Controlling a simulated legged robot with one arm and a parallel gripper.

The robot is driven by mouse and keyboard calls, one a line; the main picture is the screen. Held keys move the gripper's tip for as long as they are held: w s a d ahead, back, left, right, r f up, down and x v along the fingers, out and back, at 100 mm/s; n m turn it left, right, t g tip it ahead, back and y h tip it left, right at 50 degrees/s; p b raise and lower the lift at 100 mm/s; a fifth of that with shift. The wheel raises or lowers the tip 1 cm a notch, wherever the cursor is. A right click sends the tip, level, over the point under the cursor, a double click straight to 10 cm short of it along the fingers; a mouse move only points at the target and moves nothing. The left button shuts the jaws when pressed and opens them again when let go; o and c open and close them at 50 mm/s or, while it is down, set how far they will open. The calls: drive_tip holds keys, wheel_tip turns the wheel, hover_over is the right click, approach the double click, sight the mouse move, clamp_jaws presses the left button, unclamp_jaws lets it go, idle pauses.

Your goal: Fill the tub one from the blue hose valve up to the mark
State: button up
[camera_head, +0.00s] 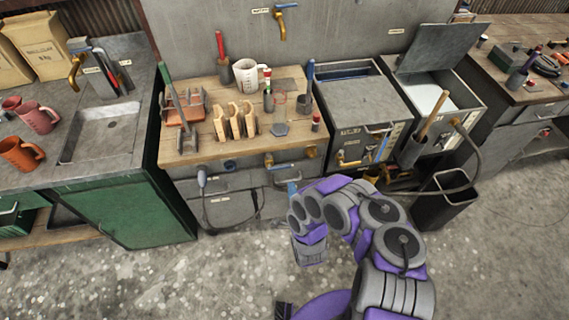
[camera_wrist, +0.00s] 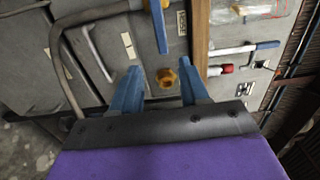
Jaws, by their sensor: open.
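My gripper (camera_wrist: 159,84) is open and empty, with two blue fingers. A brass fitting (camera_wrist: 167,78) shows between them; I cannot tell if they touch it. A blue lever (camera_wrist: 158,25) lies just above it in the wrist view. In the head view my gripper (camera_head: 293,188) is low before the bench front, partly hidden by my arm. Two grey tubs stand right of the bench: one (camera_head: 362,108) with a small open strip at the back, one (camera_head: 478,103) with its lid raised and pale contents. Their labels are unreadable, so I cannot tell which is tub one. No mark is discernible.
The wooden bench (camera_head: 193,148) holds a white jug (camera_head: 246,75), wooden pieces and tools. A blue-handled wall tap (camera_head: 281,22) is above it. A dark bin (camera_head: 440,205) stands at the right, below a looping hose (camera_head: 477,160). The near concrete floor is clear.

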sight(286, 168)
drive_tip(key=b+x, duration=0.4)
drive_tip(key=x, duration=1)
drive_tip(key=shift+b, duration=0.4)
clamp_jaws()
idle(0.4)
